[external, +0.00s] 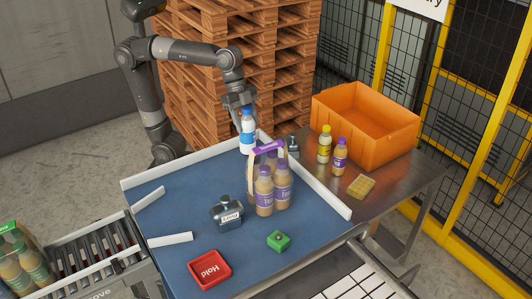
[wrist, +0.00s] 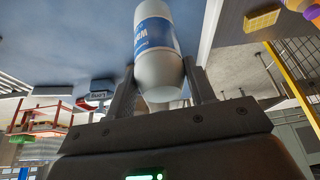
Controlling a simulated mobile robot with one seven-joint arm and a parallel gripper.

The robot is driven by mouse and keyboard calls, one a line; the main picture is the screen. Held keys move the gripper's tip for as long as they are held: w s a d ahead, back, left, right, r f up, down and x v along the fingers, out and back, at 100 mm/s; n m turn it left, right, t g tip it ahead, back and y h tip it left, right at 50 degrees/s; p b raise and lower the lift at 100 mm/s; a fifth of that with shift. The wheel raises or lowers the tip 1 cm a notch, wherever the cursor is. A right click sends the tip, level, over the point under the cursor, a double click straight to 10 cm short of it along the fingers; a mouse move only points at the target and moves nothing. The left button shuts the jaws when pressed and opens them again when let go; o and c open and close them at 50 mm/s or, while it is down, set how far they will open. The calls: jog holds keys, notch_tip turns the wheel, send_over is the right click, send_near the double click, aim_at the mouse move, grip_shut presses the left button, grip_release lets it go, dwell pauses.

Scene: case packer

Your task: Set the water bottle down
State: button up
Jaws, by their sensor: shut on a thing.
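The water bottle (external: 248,139) is white with a blue label and stands upright under my gripper (external: 240,104) at the back rim of the blue table (external: 165,215). In the wrist view the bottle (wrist: 157,38) sits between the two fingers of my gripper (wrist: 160,78), which is shut on its narrowing end. I cannot tell whether its base touches the table; its lower part is close to the purple-handled bottle pack (external: 268,148).
A dark grey box-like item (external: 227,213), a red tray (external: 209,269) and a green block (external: 278,241) are on the blue table. White rails edge it. On the steel table, an orange crate (external: 340,131), two bottles and a yellow sponge-like block (external: 361,187) stand right.

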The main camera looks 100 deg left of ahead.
aim_at(247, 130)
jog(key=shift+f, duration=2.05)
jog(key=o, duration=1.2)
jog(key=shift+c, duration=0.2)
jog(key=v, duration=1.2)
jog(key=s+a+f+n+t+y, duration=0.1)
jog(key=s+a+f+n, duration=0.3)
jog(key=f, duration=0.6)
jog(key=s+a+f+n+t+y, duration=0.1)
jog(key=s+a+f+n, duration=0.2)
jog(key=f, duration=0.8)
jog(key=shift+s+a+n+y, duration=0.4)
jog(key=shift+s+a, duration=0.65)
jog(key=shift+r, duration=0.1)
